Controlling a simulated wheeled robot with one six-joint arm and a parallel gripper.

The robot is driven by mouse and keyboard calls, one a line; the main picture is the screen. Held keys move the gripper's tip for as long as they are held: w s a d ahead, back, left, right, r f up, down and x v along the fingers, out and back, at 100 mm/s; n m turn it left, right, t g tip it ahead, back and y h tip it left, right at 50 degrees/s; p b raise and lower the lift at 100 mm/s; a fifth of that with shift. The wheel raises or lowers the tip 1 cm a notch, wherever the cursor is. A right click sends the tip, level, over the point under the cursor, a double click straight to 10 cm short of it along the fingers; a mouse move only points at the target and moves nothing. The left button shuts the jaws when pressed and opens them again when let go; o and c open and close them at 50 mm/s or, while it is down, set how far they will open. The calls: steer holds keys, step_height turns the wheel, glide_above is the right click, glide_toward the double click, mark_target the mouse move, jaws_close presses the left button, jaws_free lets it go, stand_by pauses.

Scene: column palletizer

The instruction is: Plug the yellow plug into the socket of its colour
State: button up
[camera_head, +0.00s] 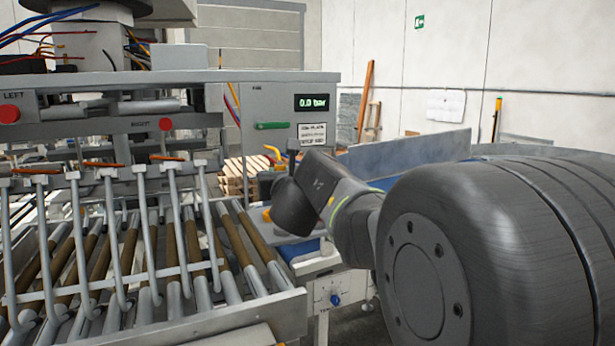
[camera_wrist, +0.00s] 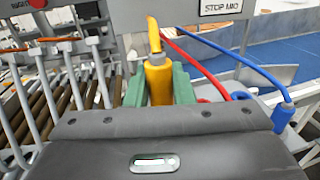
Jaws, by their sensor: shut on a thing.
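The yellow plug (camera_wrist: 158,82) is held upright between the green fingers of my gripper (camera_wrist: 157,90) in the wrist view. Its yellow cable rises from its top. The plug's lower end is hidden behind the dark gripper body, and I cannot tell whether it touches anything below. No yellow socket can be made out.
In the wrist view a blue plug (camera_wrist: 283,116) with a blue cable stands at right, and a red cable (camera_wrist: 195,65) runs down beside the yellow plug. A grey panel with a 0.0 bar display (camera_head: 312,102) stands behind. Metal rollers (camera_head: 185,240) lie to the left.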

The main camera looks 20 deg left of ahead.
steer(key=w+a+f+b, duration=0.3)
steer(key=w+a, duration=0.2)
steer(key=shift+w+a+f+b, duration=0.15)
steer(key=shift+a+f+b, duration=0.15)
stand_by(0.6)
steer(key=shift+f, duration=0.2)
steer(key=shift+f+b, duration=0.35)
steer(key=shift+b, duration=0.15)
